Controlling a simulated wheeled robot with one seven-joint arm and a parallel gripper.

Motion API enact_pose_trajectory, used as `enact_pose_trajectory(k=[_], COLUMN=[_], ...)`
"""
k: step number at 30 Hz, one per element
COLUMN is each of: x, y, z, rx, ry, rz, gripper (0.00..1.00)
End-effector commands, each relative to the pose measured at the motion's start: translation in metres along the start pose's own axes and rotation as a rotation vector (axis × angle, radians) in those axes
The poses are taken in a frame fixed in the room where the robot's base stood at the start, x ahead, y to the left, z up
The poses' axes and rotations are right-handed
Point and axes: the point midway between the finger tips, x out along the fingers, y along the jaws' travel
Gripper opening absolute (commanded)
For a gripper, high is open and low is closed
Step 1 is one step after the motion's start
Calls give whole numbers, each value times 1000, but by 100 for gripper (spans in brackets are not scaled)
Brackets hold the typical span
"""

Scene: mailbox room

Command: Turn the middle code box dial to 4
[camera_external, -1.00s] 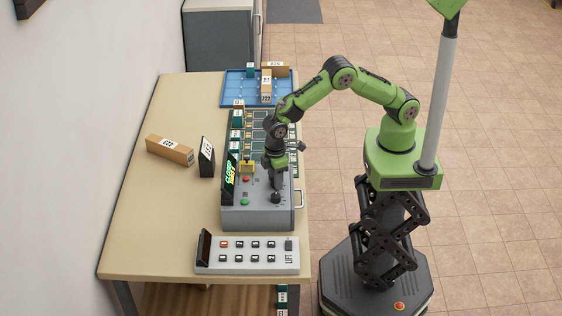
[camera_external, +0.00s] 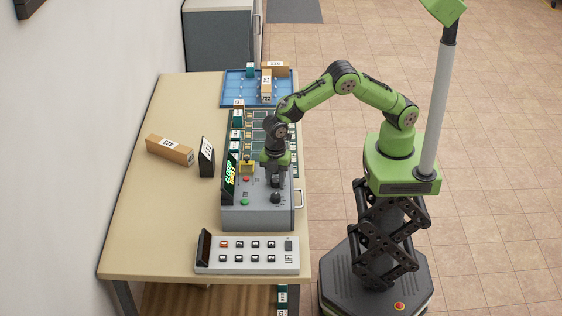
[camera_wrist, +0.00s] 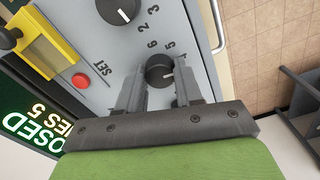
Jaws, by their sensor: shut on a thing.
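The code box (camera_external: 258,214) is a grey box on the table, with a display (camera_external: 229,177) reading CLOSED in green and a TRIES line. My gripper (camera_external: 276,183) points straight down over its dial row. In the wrist view, my gripper's fingers (camera_wrist: 160,88) are shut on a black dial (camera_wrist: 158,70), one on each side. This looks like the middle dial. A lower dial (camera_external: 275,198) stands clear.
A red button (camera_wrist: 80,80) and a yellow part (camera_wrist: 48,48) lie left of the dials. A metal handle (camera_external: 299,198) projects at the box's right side. A button panel (camera_external: 250,267) stands in front; a blue tray (camera_external: 233,91) stands behind.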

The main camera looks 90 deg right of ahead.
Motion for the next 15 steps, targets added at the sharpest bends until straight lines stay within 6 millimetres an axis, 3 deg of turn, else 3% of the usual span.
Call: enact_pose_trajectory(k=[15], x=[-1], y=[1], z=[-1], rx=[-109], ry=[3], rz=[4], gripper=[5])
